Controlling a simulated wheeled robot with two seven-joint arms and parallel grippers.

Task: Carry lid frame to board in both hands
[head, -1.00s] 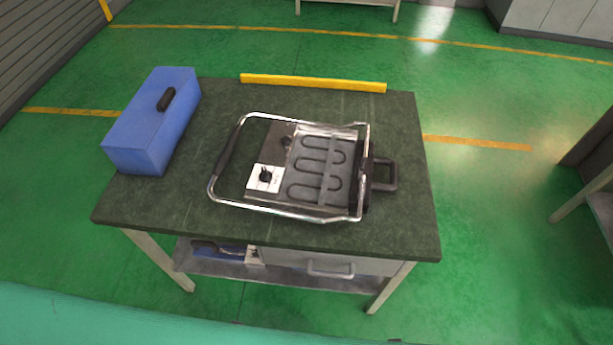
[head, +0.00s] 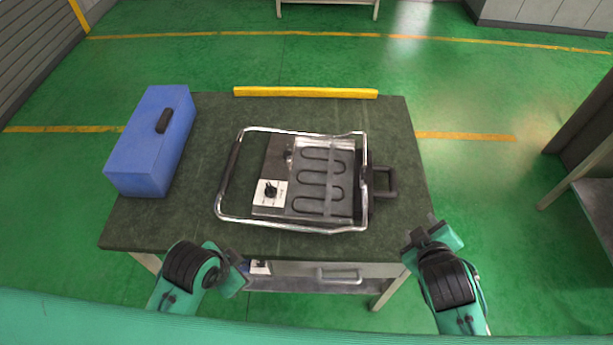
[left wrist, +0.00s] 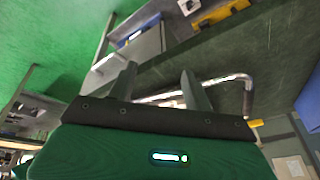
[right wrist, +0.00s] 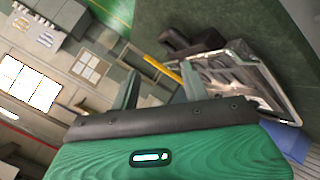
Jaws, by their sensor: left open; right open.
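The lid frame (head: 225,183), a shiny tubular metal loop with a dark grip on its left bar, lies around the heating element unit on the green-topped table. The unit (head: 325,180) has a dark snaking coil, a white control plate with a knob and a black handle at right. My left gripper (head: 240,266) is open and empty at the table's front edge, left of centre. My right gripper (head: 432,232) is open and empty by the front right corner. The frame's bar shows beyond the fingers in the left wrist view (left wrist: 247,95), and the unit in the right wrist view (right wrist: 235,75).
A blue box (head: 150,142) with a black handle stands at the table's left. A yellow bar (head: 305,92) lies along the back edge. The table top (head: 400,180) is otherwise clear. Another table stands at far right.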

